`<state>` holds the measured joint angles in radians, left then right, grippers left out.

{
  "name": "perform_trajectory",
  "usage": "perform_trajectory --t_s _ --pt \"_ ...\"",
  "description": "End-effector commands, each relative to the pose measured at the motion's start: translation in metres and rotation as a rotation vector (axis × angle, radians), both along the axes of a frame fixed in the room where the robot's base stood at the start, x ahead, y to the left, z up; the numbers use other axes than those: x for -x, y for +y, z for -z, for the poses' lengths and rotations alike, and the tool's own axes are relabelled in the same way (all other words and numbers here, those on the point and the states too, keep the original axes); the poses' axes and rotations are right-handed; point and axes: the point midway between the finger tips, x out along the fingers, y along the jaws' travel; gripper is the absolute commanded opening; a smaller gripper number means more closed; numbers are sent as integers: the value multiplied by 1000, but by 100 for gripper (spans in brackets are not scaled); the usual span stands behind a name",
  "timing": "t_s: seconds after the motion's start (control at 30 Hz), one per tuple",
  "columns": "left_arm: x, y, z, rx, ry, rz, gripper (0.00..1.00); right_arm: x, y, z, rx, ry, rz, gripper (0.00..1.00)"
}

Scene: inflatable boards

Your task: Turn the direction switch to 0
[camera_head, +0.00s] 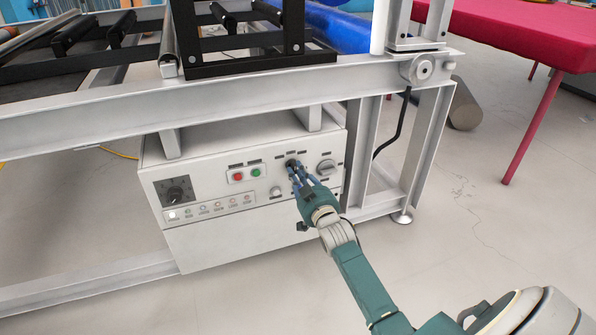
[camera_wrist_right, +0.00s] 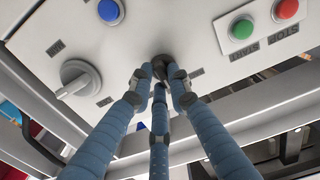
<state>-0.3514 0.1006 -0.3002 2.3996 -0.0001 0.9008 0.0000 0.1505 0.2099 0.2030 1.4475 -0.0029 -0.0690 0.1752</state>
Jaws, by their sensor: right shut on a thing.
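The control box (camera_head: 250,235) hangs under the grey frame, with its panel facing me. A small dark switch knob (camera_head: 291,162) sits on the panel between the green button and a grey rotary knob. My right gripper (camera_head: 295,170) is shut on this dark knob. In the right wrist view, the blue fingers close around the dark knob (camera_wrist_right: 161,61) and hide much of it. I take it for the direction switch, but its labels are too small to read, and its setting cannot be told. My left gripper is not in view.
Beside the knob are a red button (camera_head: 238,176), a green button (camera_head: 255,172) and a grey rotary knob (camera_head: 326,168). The frame beam (camera_head: 230,98) runs above the box.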

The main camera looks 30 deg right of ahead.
Motion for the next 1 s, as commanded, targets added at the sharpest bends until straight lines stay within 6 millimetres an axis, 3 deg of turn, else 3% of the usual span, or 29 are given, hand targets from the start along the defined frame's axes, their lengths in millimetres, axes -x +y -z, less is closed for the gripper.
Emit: perform_trajectory --t_s 0.33,0.37,0.43,0.77,1.0 --pt "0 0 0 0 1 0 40 0 0 2 0 3 0 0" --pt "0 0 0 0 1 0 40 0 0 2 -1 3 0 23" --pt "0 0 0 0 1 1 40 0 0 2 -1 3 0 36" --pt "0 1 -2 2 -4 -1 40 2 1 1 0 1 0 36" --pt "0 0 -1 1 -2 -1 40 36 9 2 0 2 0 36"
